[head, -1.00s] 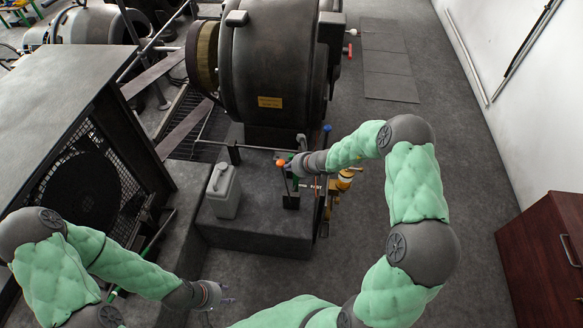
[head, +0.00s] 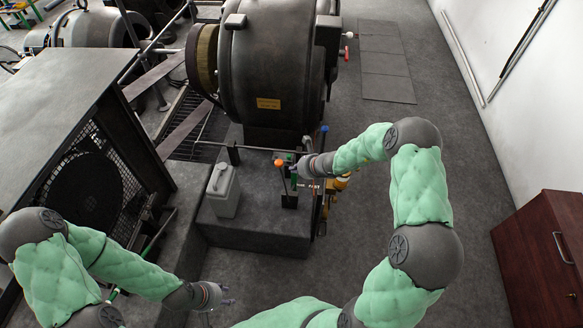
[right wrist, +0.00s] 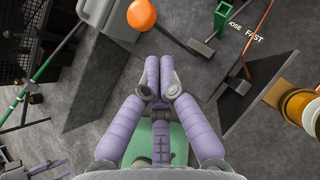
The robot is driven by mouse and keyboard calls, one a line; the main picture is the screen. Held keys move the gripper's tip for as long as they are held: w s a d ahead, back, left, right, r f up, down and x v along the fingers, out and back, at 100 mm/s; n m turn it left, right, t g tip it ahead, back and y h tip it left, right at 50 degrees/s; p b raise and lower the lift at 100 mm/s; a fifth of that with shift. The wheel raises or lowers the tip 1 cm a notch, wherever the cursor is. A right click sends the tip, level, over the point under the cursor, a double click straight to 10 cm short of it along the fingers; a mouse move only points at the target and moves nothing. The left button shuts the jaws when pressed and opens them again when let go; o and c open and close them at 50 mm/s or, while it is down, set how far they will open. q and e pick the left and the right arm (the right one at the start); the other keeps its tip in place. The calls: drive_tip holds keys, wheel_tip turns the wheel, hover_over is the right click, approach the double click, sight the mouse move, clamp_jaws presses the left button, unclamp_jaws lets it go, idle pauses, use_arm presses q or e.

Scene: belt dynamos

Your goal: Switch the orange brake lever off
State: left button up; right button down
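The orange brake lever has a round orange knob (head: 279,162) on a thin stem that rises from a dark base on the grey plinth. The knob also shows at the top of the right wrist view (right wrist: 141,14). My right gripper (head: 298,167) is just right of the knob, apart from it. In the right wrist view its two fingers (right wrist: 160,62) are together with nothing between them. White lettering, partly readable as "FAST" (right wrist: 254,38), lies on a dark plate beside the lever. My left gripper (head: 227,294) is low in front of the plinth, fingers apart and empty.
A grey jug (head: 222,190) stands on the plinth left of the lever. A green-handled part (right wrist: 221,15) and a brass fitting (right wrist: 300,105) are close to my right gripper. The large dynamo (head: 275,70) stands behind. Floor to the right is open up to a reddish cabinet (head: 540,250).

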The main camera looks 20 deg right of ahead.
use_arm(q)
wheel_tip(320, 180, up, 4)
drive_tip(key=p, duration=0.3)
drive_tip(key=shift+s+f, duration=0.1)
drive_tip(key=shift+s, duration=0.05)
use_arm(e)
drive_tip(key=v, duration=1)
drive_tip(key=shift+a+r, duration=0.25)
drive_tip(key=shift+r, duration=0.05)
